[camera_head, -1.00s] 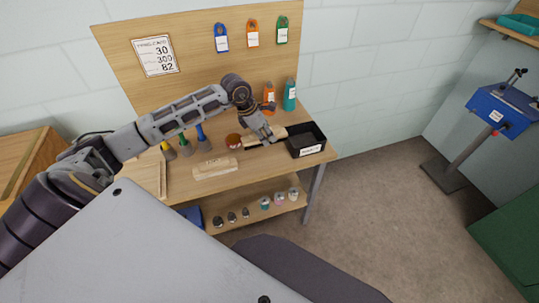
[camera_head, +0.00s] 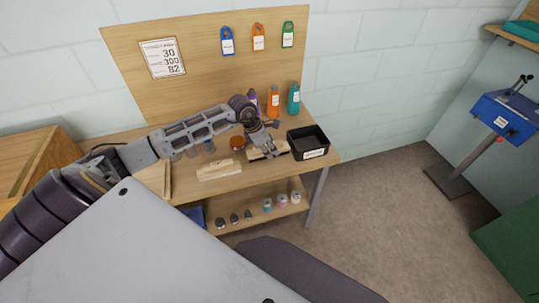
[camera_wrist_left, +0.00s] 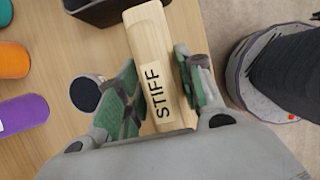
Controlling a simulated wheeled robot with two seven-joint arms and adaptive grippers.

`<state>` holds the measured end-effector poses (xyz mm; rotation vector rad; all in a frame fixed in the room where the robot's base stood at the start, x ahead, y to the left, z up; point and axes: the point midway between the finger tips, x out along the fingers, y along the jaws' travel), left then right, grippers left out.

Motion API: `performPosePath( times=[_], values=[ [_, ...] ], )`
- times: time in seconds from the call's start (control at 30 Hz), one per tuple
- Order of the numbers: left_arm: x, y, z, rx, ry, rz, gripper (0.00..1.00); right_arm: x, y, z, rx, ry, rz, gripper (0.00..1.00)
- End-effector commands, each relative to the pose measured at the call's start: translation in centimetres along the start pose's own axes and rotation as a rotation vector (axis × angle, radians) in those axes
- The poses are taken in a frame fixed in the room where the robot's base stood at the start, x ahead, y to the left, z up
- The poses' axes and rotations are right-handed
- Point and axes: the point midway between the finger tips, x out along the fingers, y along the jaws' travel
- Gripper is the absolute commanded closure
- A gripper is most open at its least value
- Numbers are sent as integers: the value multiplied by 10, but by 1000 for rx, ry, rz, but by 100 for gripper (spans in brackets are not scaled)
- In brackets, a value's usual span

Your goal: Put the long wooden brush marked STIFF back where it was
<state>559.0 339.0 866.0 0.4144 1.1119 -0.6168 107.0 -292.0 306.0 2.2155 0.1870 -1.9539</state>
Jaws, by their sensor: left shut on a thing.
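The wooden brush marked STIFF (camera_wrist_left: 152,60) lies lengthwise between the fingers of my left gripper (camera_wrist_left: 157,88) in the left wrist view, its lettering facing the camera. My left gripper (camera_head: 268,149) is shut on it at the bench, left of the black tray. In the head view the brush (camera_head: 283,148) is partly hidden by the gripper. I cannot tell whether it touches the benchtop. My right gripper is not in view.
The black tray (camera_head: 322,153) stands at the bench's right end. A pale wooden block (camera_head: 219,170) lies in front, left of the gripper. Orange (camera_head: 273,103) and teal (camera_head: 293,100) bottles stand behind. A round reddish item (camera_head: 237,143) is close left.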

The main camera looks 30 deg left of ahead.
Motion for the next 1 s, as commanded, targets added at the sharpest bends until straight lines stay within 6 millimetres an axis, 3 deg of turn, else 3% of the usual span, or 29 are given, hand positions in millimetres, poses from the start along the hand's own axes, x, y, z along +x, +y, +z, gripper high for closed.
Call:
performPosePath(
  times=[0.57, 0.8, 1.0],
  values=[
    [14, 0, -6, 1, 0, 0, 100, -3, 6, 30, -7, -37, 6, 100],
    [35, 0, -14, 0, -1, 0, 100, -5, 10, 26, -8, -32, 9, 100],
    [37, 0, -16, 1, -1, 2, 100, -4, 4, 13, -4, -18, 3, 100]
  ],
)
